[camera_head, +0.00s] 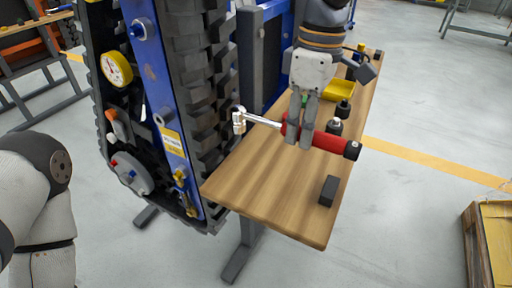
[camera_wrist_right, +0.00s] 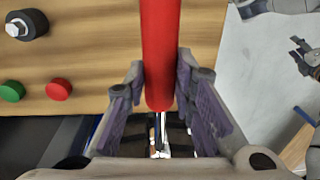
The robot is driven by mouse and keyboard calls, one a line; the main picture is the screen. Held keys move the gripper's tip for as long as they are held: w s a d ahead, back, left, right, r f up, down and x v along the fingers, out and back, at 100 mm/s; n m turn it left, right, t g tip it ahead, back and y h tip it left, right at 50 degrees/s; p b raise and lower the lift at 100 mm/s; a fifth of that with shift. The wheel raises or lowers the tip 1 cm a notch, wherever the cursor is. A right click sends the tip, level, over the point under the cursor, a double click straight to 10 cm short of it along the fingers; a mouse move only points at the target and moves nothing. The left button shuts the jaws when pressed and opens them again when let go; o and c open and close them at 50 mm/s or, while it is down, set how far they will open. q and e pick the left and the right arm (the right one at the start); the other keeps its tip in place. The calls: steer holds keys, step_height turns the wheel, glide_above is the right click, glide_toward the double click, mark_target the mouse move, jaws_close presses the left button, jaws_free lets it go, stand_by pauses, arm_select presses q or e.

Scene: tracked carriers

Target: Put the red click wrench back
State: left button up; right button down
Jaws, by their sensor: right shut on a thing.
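The red click wrench (camera_head: 330,143) has a red handle, a dark end cap and a chrome shaft with its ratchet head close to the black track. My right gripper (camera_head: 301,140) is shut around the handle near the shaft. In the right wrist view, the handle (camera_wrist_right: 160,50) runs between the fingers of my right gripper (camera_wrist_right: 160,88), and a bit of chrome shows below. I cannot tell whether the wrench touches the table. My left gripper (camera_wrist_right: 300,52) shows small at the right of the right wrist view, its fingers apart and empty.
The wooden table (camera_head: 265,180) carries a black block (camera_head: 328,190), a yellow tray (camera_head: 340,89) and dark sockets (camera_head: 334,127). Red (camera_wrist_right: 58,89) and green (camera_wrist_right: 12,91) round pieces lie beside the handle. The tracked carrier (camera_head: 165,100) stands close on the left. The table's near part is mostly bare.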

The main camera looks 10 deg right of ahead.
steer(key=f, duration=0.8)
steer(key=shift+s+f, duration=0.1)
steer(key=shift+s, duration=0.3)
steer(key=c, duration=1.3)
jaws_free()
steer(key=shift+c, duration=0.2)
arm_select(q)
steer(key=shift+s+f, duration=0.25)
steer(key=shift+s, duration=0.35)
arm_select(e)
steer(key=r, duration=1.2)
steer(key=shift+w+d, duration=0.3)
steer(key=shift+d, duration=0.05)
arm_select(q)
steer(key=shift+w+r, duration=0.3)
